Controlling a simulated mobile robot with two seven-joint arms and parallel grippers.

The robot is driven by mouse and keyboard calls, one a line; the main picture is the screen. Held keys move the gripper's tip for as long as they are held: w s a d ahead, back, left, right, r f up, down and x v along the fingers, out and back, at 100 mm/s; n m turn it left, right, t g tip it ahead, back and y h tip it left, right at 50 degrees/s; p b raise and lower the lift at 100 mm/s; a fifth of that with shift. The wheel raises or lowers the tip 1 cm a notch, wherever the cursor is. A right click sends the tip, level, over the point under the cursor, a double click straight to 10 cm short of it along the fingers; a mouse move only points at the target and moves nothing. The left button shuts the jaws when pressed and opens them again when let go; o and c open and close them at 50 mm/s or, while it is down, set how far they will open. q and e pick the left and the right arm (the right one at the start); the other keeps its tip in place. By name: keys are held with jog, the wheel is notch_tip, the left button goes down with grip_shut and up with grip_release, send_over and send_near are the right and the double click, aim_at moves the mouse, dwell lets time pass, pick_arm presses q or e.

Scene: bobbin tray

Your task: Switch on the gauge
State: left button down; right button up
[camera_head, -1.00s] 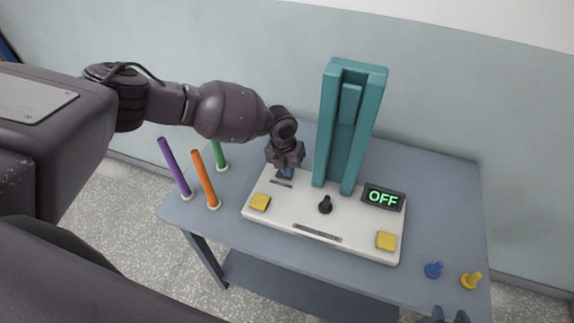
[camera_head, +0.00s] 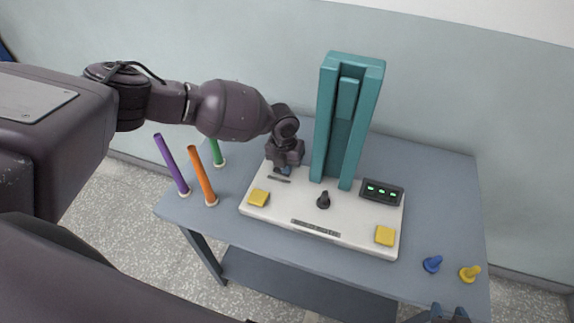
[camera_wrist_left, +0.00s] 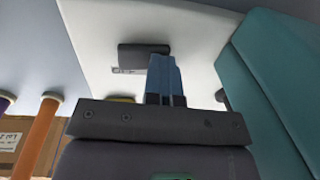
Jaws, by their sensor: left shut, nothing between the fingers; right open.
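The gauge has a white base (camera_head: 345,227), a teal upright frame (camera_head: 325,130) with a teal sliding block (camera_head: 347,98), and a dark display (camera_head: 381,192) lit with several small green marks. My left gripper (camera_head: 282,171) is shut and empty, low over the base's back left corner. In the left wrist view its blue-grey fingertips (camera_wrist_left: 164,78) are at a dark switch (camera_wrist_left: 143,56) with a small label beside it. I cannot tell whether they touch. My right gripper (camera_head: 445,317) is open at the bottom edge, mostly cut off.
A black knob (camera_head: 323,200) and two yellow pads (camera_head: 258,197) (camera_head: 385,236) are on the base. Purple (camera_head: 172,165), orange (camera_head: 203,177) and green (camera_head: 216,151) rods stand at the table's left. Blue (camera_head: 432,264) and yellow (camera_head: 469,273) pegs lie on the clear right side.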

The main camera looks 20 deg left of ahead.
pick_arm(q)
jog(key=shift+a, duration=0.2)
jog(key=shift+a+r, duration=0.15)
jog(key=shift+a, duration=0.4)
pick_arm(e)
jog(key=shift+w+r, duration=0.15)
jog(key=shift+r, duration=0.05)
jog(key=shift+w+a, duration=0.1)
jog(key=shift+w, duration=0.1)
jog(key=shift+w+r, duration=0.1)
jog(key=shift+r, duration=0.05)
pick_arm(q)
jog(key=shift+r, duration=0.15)
